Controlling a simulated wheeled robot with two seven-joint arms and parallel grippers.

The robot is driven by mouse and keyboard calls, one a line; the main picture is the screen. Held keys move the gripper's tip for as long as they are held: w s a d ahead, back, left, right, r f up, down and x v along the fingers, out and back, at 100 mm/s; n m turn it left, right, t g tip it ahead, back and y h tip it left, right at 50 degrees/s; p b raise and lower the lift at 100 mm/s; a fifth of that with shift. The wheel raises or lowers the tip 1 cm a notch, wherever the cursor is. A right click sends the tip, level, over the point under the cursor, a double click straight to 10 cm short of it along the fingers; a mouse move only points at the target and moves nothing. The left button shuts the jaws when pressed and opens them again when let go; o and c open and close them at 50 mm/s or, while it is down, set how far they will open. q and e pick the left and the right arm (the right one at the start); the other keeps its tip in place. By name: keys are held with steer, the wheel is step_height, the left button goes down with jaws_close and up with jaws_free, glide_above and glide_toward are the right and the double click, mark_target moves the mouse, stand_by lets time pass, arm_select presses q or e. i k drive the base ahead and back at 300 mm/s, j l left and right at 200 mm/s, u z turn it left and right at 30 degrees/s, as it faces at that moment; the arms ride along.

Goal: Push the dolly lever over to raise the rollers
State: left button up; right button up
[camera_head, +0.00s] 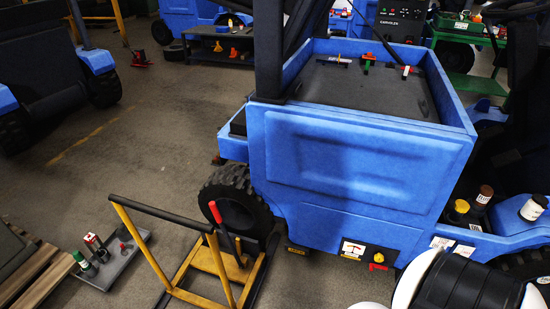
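The dolly (152,264) is a yellow frame on the floor at the bottom, with a black crossbar on top of its two uprights. Its lever (226,234) is dark with a red grip and stands tilted, its top leaning left. The dolly sits beside the black wheel (237,201) of a blue vehicle (350,165). The rollers cannot be made out clearly. Neither of my grippers is in view. A white and black part at the bottom right looks like my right arm, and no gripper fingers show on it.
A grey tray (124,261) with several small items lies on the floor left of the dolly. Wooden boards (38,276) lie at the far left bottom. A dark bench (214,46) stands at the back. The floor between is mostly clear.

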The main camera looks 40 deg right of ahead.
mark_target(212, 205)
steer(key=z, duration=0.85)
steer(key=i+l, duration=0.1)
steer(key=l+z, duration=0.05)
steer(key=l, duration=0.05)
